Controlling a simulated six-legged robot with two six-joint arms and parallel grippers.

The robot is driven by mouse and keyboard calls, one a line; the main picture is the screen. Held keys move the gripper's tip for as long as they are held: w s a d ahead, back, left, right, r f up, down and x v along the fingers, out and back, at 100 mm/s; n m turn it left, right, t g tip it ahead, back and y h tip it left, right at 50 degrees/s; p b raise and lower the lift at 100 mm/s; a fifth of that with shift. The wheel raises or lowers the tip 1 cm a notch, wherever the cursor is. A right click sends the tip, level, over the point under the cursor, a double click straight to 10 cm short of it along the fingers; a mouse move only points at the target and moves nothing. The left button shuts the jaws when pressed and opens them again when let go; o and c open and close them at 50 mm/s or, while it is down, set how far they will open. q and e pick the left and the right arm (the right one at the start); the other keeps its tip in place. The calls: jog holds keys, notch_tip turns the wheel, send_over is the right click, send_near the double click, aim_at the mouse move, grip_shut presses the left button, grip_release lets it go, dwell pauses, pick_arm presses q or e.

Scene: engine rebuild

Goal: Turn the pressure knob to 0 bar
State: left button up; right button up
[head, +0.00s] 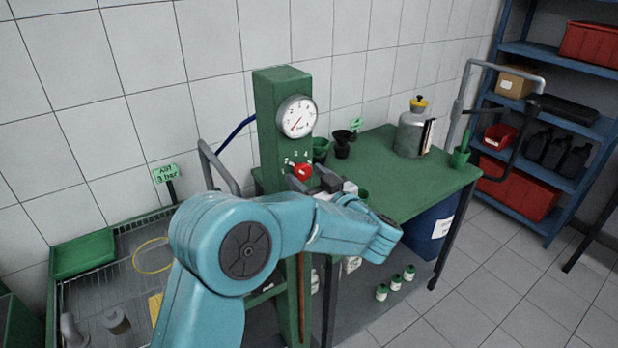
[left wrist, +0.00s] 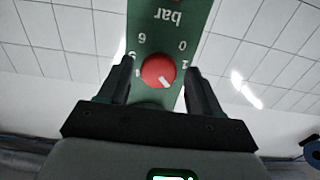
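The red pressure knob (head: 303,171) sits on the front of the green column (head: 281,100), below a round white gauge (head: 297,117). In the left wrist view the knob (left wrist: 156,68) lies between the two dark fingers of my left gripper (left wrist: 159,72). The fingers are open, one on each side, with a visible gap to the knob. The panel, upside down there, shows "bar", 0 and 6. The knob's white mark points to the lower right, away from the 0. In the head view my left gripper (head: 322,184) is partly hidden by its arm. My right gripper is out of view.
A green sign (head: 166,173) reading "3 bar" stands at the left by a wire-racked basin. Right of the column is a green table (head: 400,178) with a grey canister (head: 412,133) and dark funnels. A blue shelf (head: 560,115) with red bins stands at the far right.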

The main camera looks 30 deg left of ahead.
pick_arm(q)
jog(key=c, duration=0.8)
jog(key=shift+f, duration=0.1)
jog(key=shift+f+n+b, duration=0.15)
jog(key=shift+n+b, duration=0.25)
jog(key=shift+b, duration=0.35)
jog(key=n+b, duration=0.6)
jog(key=b, duration=0.1)
jog(key=n+b, duration=0.6)
jog(key=shift+w+d+f+b, duration=0.1)
jog(key=shift+w+b, duration=0.05)
jog(key=shift+b, duration=0.25)
jog(key=n+b, duration=0.3)
jog(key=shift+r+n, duration=0.2)
jog(key=shift+n, duration=0.1)
jog(key=shift+r+n+b, duration=0.1)
jog(key=shift+n+b, duration=0.45)
jog(key=shift+n, duration=0.15)
jog(key=shift+r, duration=0.1)
